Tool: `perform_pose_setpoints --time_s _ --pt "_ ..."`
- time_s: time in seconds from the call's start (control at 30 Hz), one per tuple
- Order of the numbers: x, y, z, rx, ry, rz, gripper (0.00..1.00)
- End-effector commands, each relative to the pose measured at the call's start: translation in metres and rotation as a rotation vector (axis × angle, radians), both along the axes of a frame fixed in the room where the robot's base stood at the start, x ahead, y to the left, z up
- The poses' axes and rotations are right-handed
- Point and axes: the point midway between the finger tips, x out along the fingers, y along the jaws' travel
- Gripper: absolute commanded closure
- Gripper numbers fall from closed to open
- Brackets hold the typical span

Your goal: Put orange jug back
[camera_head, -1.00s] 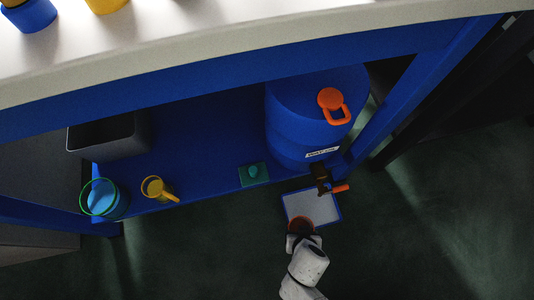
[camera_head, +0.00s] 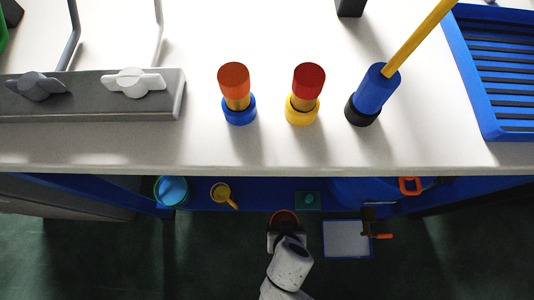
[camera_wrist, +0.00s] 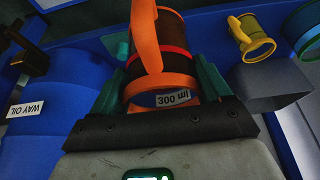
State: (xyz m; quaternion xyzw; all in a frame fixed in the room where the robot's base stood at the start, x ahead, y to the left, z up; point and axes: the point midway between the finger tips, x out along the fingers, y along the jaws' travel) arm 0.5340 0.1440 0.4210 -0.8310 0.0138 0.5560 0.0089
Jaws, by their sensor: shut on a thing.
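The orange jug (camera_wrist: 158,88) with a "300 ml" label is held between the green fingers of my gripper (camera_wrist: 160,78) in the wrist view. Its handle points toward the camera and a red band runs around its darker body. In the head view the jug (camera_head: 284,217) shows as a small orange-red rim at the end of my gripper (camera_head: 285,234), in front of the lower blue shelf. A yellow jug (camera_head: 221,192) stands on that shelf to the left, and a small green pad (camera_head: 308,201) lies to the right. I cannot tell what the jug contains.
The blue "WAY OIL" drum (camera_wrist: 45,105) has a dark tap (camera_wrist: 30,58). A blue-edged drip tray (camera_head: 347,239) lies below the tap, right of my gripper. A teal bucket (camera_head: 172,191) stands further left. The white worktop (camera_head: 200,145) overhangs the shelf.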

Motion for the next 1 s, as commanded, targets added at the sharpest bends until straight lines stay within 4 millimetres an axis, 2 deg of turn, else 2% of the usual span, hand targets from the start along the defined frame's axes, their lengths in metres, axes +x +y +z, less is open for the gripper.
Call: perform_pose_setpoints --time_s 0.4,0.63,1.0 --pt "0.076 0.033 -0.039 0.003 -0.004 0.000 0.75" --pt "0.102 0.042 -0.074 0.001 -0.001 -0.001 0.75" --pt "0.120 0.050 -0.098 0.001 -0.001 -0.001 0.75"
